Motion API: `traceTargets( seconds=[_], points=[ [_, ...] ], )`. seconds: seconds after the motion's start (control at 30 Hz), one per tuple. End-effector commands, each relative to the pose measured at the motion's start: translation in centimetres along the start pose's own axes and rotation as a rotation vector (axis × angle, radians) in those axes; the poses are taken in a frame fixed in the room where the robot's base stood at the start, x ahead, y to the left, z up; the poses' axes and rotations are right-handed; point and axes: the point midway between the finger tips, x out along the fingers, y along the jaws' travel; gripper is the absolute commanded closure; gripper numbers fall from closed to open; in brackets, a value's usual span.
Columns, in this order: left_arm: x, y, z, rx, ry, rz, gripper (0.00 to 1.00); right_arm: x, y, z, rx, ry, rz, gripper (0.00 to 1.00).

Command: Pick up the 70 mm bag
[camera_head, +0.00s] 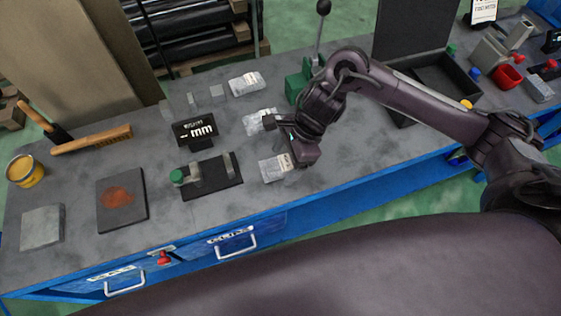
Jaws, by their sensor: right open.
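Three small clear bags with pale labels lie in a column on the grey bench top. The far bag (246,83) lies flat, the middle bag (257,120) is partly covered by my right gripper, and the near bag (273,169) lies by the gripper's lower side. Their labels are too small to read, so I cannot tell which is the 70 mm one. My right gripper (285,142) is open, over or just above the bench between the middle and near bags. Whether it touches either bag is unclear. My left gripper is not in view.
A black display reading "mm" (195,131) and a dark plate with a green-knobbed fixture (213,178) stand left of the bags. A green lever press (296,83) stands behind the gripper. A brush (92,138) and a yellow tin (25,171) are far left.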

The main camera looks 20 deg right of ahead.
Motion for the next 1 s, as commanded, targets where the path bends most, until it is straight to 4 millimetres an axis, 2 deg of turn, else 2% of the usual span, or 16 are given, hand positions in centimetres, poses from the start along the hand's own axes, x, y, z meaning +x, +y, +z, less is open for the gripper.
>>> traceTargets(
  seconds=[0.13, 0.37, 0.77, 1.0],
  points=[
    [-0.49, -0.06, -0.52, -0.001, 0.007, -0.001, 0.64, 1.19, 0.0, 0.04, 0.001, 0.0, -0.001, 0.24],
    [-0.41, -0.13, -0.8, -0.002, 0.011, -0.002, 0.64, 1.36, -0.05, -0.01, -0.001, 0.001, -0.003, 0.24],
    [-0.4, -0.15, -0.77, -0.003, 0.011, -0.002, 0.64, 1.33, -0.05, -0.01, 0.0, 0.001, -0.003, 0.77],
    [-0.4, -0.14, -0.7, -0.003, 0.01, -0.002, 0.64, 1.26, -0.09, 0.04, 0.0, 0.0, -0.004, 0.79]
  ],
)
